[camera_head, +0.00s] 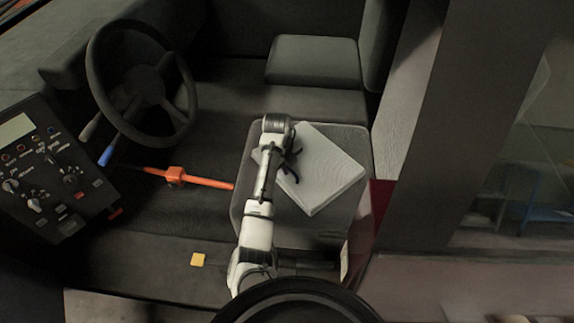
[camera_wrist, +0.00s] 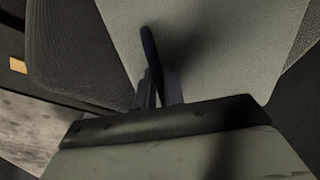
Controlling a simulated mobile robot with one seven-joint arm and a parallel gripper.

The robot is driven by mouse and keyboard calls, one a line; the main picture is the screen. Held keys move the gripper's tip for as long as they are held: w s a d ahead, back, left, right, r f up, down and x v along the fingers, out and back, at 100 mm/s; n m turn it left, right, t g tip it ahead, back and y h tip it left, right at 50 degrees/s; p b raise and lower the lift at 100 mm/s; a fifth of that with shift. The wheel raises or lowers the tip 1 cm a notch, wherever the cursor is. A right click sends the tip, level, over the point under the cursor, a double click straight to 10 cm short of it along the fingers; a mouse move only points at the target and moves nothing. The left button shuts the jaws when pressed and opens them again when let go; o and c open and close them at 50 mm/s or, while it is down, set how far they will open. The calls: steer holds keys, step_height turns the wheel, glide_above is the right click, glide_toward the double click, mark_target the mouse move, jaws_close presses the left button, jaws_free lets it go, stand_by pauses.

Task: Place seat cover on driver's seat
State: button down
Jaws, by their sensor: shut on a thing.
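The seat cover (camera_head: 329,178) is a pale, flat square with a ribbed top. It lies turned at an angle over the dark grey driver's seat (camera_head: 264,228), resting on it or just above; I cannot tell which. My gripper (camera_head: 290,166) reaches its left edge and is shut on it. In the wrist view, the dark fingers of my gripper (camera_wrist: 158,72) meet the light grey cover (camera_wrist: 230,45). The dark seat (camera_wrist: 75,45) shows to the left of it. The far fingertip is partly hidden against the cover.
A steering wheel (camera_head: 142,80) and a control panel (camera_head: 50,170) are at the left. An orange lever (camera_head: 178,176) lies left of the seat. The passenger seat (camera_head: 313,60) is behind. A dark pillar (camera_head: 455,130) stands at the right. A yellow block (camera_head: 197,260) is at the front.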

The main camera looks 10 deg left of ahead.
steer(key=shift+f, duration=0.15)
steer(key=c, duration=1.5)
jaws_free()
step_height(320, 180, up, 12)
steer(key=s+a, duration=0.1)
steer(key=shift+s+a, duration=0.2)
